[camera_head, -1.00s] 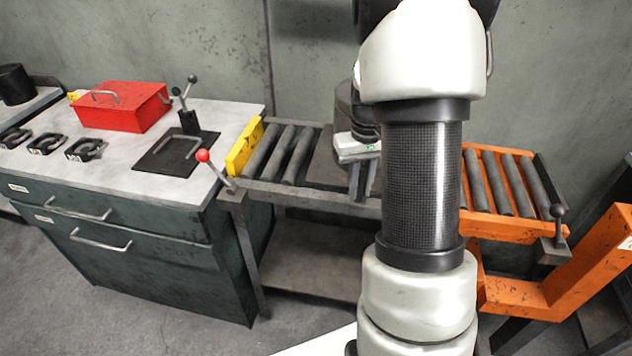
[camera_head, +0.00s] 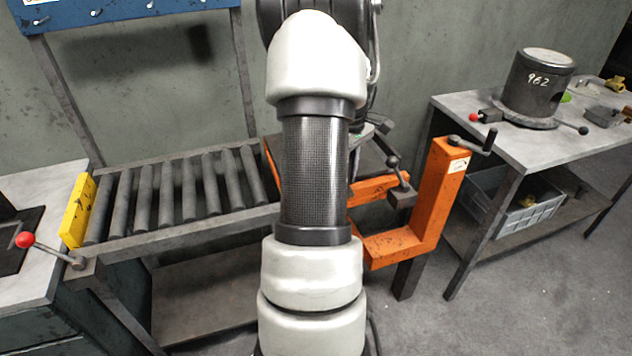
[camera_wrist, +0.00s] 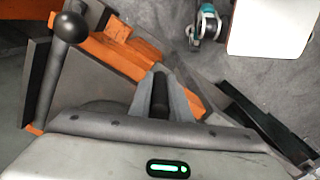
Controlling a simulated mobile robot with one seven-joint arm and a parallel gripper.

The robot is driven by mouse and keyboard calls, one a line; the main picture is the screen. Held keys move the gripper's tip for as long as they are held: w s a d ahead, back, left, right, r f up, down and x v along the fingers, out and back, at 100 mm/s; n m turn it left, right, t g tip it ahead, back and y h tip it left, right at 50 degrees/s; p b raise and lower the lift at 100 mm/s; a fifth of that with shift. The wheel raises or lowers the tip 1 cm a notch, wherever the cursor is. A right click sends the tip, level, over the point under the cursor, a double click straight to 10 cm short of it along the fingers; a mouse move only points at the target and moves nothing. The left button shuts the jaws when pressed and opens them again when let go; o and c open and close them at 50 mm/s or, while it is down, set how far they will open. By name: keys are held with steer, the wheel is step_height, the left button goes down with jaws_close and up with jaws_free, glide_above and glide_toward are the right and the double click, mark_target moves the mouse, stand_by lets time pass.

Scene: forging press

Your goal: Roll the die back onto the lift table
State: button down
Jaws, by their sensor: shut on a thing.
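The die (camera_head: 370,163) is a dark grey block, mostly hidden behind my arm in the head view. Its visible part sits over the orange lift table (camera_head: 380,188). In the wrist view a grey slab that looks like the die (camera_wrist: 112,72) lies over the orange frame (camera_wrist: 95,48). My gripper (camera_wrist: 161,92) is shut on a dark, bar-like part, apparently the die's handle. In the head view my gripper is hidden behind my arm. I cannot tell how fully the die rests on the lift table.
The grey roller table (camera_head: 165,190) at left is empty, with a yellow stop (camera_head: 77,210) and red-knobbed lever (camera_head: 27,240). A ball-topped lever (camera_head: 394,163) and crank (camera_head: 488,143) stand on the orange frame. A bench (camera_head: 480,125) at right carries a dark cylinder (camera_head: 538,85).

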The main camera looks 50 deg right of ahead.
steer(key=s+d, duration=0.1)
steer(key=d, duration=0.2)
steer(key=shift+s, duration=0.4)
steer(key=shift+r, duration=0.1)
steer(key=c, duration=1.6)
jaws_free()
steer(key=shift+s+d, duration=0.1)
steer(key=shift+d, duration=0.1)
steer(key=shift+c, duration=0.2)
steer(key=shift+a, duration=0.1)
step_height(320, 180, up, 17)
steer(key=p, duration=0.2)
steer(key=shift+r+p, duration=0.15)
steer(key=shift+p, duration=0.2)
